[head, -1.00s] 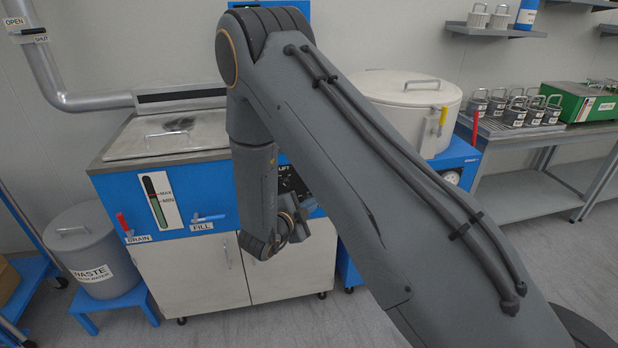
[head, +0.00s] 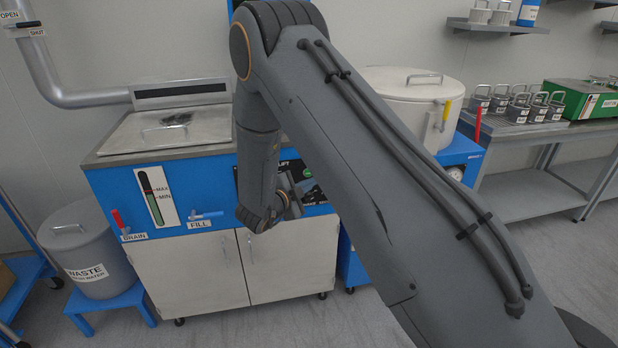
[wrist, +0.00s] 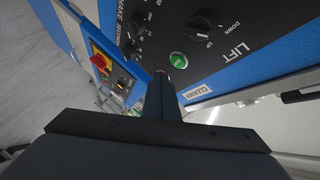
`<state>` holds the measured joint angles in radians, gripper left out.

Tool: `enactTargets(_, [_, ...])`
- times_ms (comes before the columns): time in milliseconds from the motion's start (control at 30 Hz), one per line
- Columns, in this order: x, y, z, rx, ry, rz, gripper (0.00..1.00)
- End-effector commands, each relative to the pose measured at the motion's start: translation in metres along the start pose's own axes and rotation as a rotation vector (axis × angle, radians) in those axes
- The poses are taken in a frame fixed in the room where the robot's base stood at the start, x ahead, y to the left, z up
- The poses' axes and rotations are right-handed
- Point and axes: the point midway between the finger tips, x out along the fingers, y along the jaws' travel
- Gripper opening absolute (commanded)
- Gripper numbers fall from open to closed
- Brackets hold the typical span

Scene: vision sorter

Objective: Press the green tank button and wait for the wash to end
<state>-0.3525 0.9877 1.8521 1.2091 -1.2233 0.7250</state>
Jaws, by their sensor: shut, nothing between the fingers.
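The green tank button (wrist: 178,60) is round and sits on the black control panel (wrist: 195,25) of the blue tank. My gripper (wrist: 164,80) is shut and empty, its tips pointing at the panel close below the button. I cannot tell whether they touch it. In the head view, my gripper (head: 290,202) is in front of the panel (head: 305,178), partly behind my arm, and the button is hidden. The tank (head: 110,185) has its lid (head: 170,135) down. Its gauge (head: 153,197) shows green up to about the MIN mark.
Beside the button are a LIFT knob (wrist: 198,32) and a SHAKE knob (wrist: 137,24). A red and yellow switch (wrist: 101,63) is on another blue unit. DRAIN (head: 120,222) and FILL (head: 206,215) valves are left of my gripper. A white drum (head: 407,95) stands right.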

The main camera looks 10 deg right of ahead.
Motion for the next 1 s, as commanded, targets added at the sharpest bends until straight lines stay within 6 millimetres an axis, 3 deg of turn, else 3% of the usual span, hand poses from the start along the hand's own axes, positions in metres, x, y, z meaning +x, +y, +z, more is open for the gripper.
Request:
enactTargets(233, [0.0106,-0.0072,0.0074,0.000,0.000,0.000,0.00])
enactTargets(1000, [0.0111,-0.0080,0.0077,-0.001,0.000,0.000,0.00])
